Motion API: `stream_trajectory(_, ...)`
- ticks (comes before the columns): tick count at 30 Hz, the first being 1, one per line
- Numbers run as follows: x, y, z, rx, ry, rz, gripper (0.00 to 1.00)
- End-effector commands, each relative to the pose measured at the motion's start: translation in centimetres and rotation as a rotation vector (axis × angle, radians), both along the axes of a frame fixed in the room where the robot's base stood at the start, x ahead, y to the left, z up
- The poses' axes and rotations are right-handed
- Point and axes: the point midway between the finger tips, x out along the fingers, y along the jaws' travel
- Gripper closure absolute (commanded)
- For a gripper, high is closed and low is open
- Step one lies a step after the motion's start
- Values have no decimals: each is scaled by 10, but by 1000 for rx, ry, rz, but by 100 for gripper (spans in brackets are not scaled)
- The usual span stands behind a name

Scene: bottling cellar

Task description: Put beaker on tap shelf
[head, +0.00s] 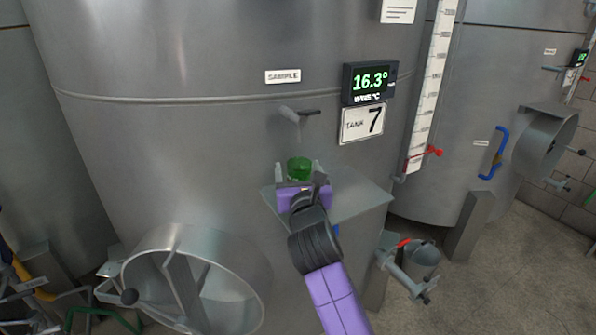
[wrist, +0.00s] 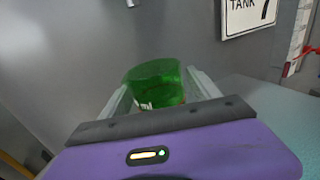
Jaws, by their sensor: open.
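The green beaker (head: 299,168) stands upright on or just above the tap shelf (head: 352,198), below the sample tap (head: 298,116). In the wrist view the beaker (wrist: 156,84) is between the two fingers of my gripper (wrist: 158,92). My gripper (head: 299,172) is open around it, a finger on each side. In the wrist view the shelf surface (wrist: 270,105) shows at the right. The beaker's base is hidden behind the gripper body, so I cannot see its contact with the shelf.
The tank wall (head: 180,150) rises behind the shelf. A temperature display (head: 369,83) and a "TANK 7" sign (head: 362,125) are on the wall to the upper right. A round manway (head: 195,278) juts out at lower left. A valve (head: 408,268) is at lower right. The shelf's right side is bare.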

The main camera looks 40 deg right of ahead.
Motion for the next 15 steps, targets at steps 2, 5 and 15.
stream_trajectory(2,-1,2,2,-1,-1,1,28)
stream_trajectory(5,-11,9,1,-1,-1,1,28)
stream_trajectory(15,-64,52,1,-1,-1,3,28)
